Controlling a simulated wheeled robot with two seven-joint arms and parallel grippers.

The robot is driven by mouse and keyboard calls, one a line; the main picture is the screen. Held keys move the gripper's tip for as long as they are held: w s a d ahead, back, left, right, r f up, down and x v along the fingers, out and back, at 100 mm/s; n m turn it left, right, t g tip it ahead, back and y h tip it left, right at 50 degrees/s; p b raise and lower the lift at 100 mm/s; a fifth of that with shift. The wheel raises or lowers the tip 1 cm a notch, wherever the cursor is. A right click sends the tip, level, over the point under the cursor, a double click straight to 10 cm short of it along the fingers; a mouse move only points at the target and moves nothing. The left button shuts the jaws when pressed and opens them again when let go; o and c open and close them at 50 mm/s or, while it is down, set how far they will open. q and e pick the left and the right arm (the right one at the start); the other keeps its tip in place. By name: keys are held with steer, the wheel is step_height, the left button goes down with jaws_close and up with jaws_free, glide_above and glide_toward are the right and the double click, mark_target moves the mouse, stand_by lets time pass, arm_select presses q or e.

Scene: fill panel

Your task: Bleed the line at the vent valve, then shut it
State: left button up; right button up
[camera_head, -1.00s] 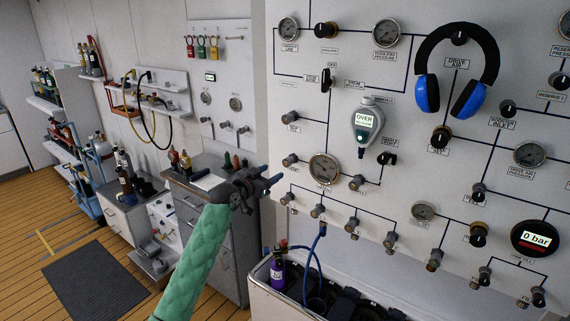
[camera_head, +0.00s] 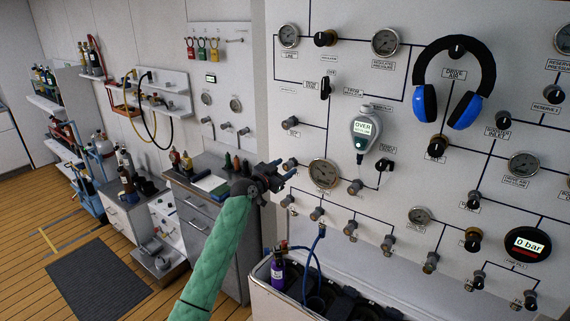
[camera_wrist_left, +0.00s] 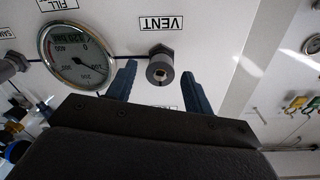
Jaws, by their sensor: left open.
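My left gripper (camera_head: 286,168) is open and in front of the panel at the vent valve's spot. Its blue fingers (camera_wrist_left: 158,82) stand on either side of the knob in the left wrist view. I cannot tell whether they touch it. In the head view the gripper partly covers the valve. My right gripper is out of view.
A round gauge (camera_head: 325,174) sits close to the right of the vent valve, and more valves and gauges crowd the panel. Blue headphones (camera_head: 455,85) hang at the upper right. A bin (camera_head: 262,292) with a purple bottle (camera_head: 278,271) and blue hose stands below.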

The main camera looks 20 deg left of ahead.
arm_select(q)
steer(key=shift+w+d, duration=0.15)
steer(key=shift+w, duration=0.25)
steer(key=c, duration=1)
